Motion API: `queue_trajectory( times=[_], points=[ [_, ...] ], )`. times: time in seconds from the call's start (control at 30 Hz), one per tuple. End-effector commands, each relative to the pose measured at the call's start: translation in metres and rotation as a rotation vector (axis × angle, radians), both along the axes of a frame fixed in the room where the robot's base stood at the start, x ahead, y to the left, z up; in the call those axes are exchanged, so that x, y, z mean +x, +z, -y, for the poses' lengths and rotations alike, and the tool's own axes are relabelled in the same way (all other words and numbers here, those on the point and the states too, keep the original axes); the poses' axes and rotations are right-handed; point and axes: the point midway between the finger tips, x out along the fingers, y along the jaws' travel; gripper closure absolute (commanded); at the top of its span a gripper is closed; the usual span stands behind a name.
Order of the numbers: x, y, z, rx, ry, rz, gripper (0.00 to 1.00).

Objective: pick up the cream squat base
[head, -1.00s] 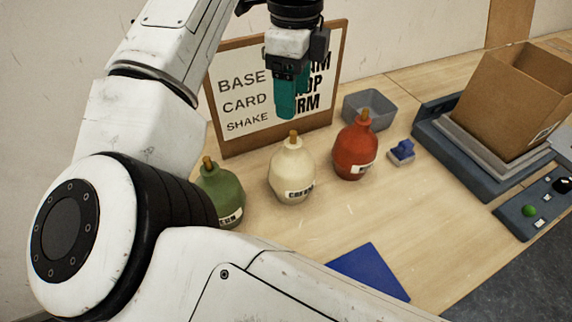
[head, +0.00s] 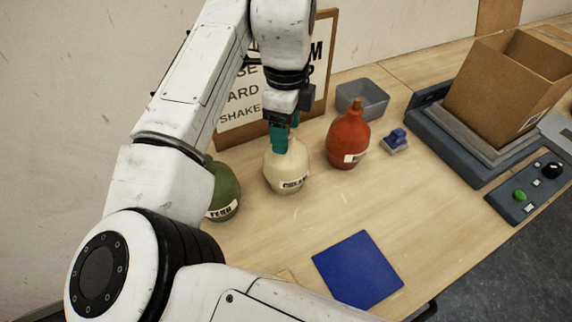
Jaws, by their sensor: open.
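The cream squat base (head: 287,169) stands upright on the wooden table, with a label on its front reading cream. My gripper (head: 280,146), with teal fingers, is at the top of the cream base, pointing down. The fingers hide the base's neck and its brown tip. The jaws are open; I cannot see the gap between them from this side.
A green base (head: 224,192) stands close on the left, partly behind my arm. A red base (head: 347,140) stands on the right. Behind are a sign board (head: 240,120) and a grey bin (head: 362,100). A blue mat (head: 358,270) lies in front; a cardboard box (head: 505,85) stands right.

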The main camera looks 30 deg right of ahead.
Motion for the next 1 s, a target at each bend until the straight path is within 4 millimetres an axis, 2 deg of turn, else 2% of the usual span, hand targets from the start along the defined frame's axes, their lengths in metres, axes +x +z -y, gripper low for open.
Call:
queue_trajectory(
  times=[0.1, 0.8, 1.0],
  points=[
    [0.0, 0.0001, 0.0, 0.0, 0.0, 0.0, 0.33],
    [-0.0001, 0.0005, -0.0001, 0.001, 0.0, -0.001, 1.0],
    [-0.0001, 0.0006, -0.0001, 0.0, 0.0, 0.0, 1.0]
  ],
)
